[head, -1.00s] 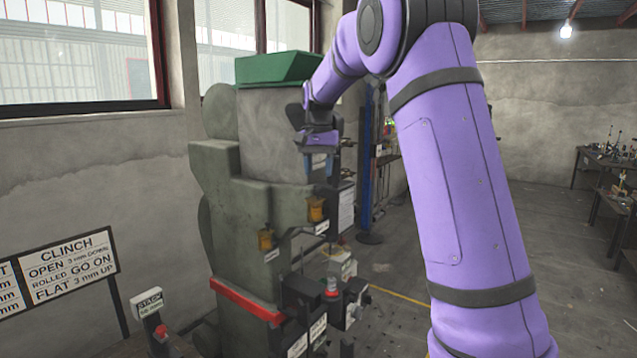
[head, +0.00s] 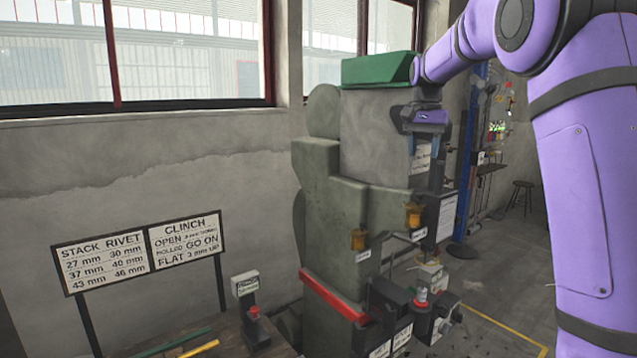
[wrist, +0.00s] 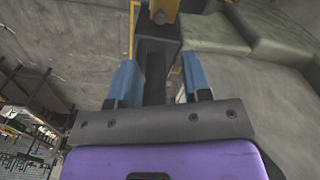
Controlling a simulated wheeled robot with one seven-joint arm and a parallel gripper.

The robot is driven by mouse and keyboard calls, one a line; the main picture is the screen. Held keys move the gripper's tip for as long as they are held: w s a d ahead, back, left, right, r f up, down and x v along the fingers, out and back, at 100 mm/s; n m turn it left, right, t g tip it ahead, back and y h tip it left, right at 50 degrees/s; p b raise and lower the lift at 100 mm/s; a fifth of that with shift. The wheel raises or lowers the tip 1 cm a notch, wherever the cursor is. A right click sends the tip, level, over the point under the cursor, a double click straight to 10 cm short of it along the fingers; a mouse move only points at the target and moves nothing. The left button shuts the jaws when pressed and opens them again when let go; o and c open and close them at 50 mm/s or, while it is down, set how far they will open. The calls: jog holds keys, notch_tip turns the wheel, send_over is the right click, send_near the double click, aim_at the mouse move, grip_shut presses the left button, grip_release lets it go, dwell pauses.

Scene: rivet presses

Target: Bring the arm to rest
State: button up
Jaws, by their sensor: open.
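My arm (head: 585,170) is purple with dark bands and reaches from the right side of the head view toward the upper part of a grey-green rivet press (head: 345,225). My gripper (head: 425,150) hangs in front of the press's upper body, partly hidden by its own housing. In the wrist view my gripper (wrist: 160,82) shows two blue fingers spread apart with nothing between them. The press body (wrist: 275,90) fills the right of that view, and whether the gripper touches it I cannot tell.
A green tray (head: 378,68) tops the press. Yellow oilers (head: 412,214) and a lower block with a red button (head: 421,295) stick out in front. A sign (head: 140,252) and a small labelled post (head: 248,305) stand left. Open floor (head: 490,285) lies right.

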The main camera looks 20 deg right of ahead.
jog(key=s+a+r+n+t, duration=0.15)
jog(key=s+a, duration=0.25)
jog(key=s, duration=0.5)
jog(key=s+a+n+t, duration=0.1)
jog(key=s+a+n, duration=0.25)
jog(key=s, duration=0.65)
jog(key=s+a+f+n+t, duration=0.1)
jog(key=s+a+f+n, duration=0.1)
jog(key=s, duration=0.7)
jog(key=s+a+f+n+t, duration=0.1)
jog(key=s+a+f+n, duration=0.1)
jog(key=s+a+f, duration=0.2)
jog(key=s+f, duration=0.3)
jog(key=s, duration=0.1)
jog(key=shift+s+a+t, duration=0.35)
jog(key=shift+s, duration=0.05)
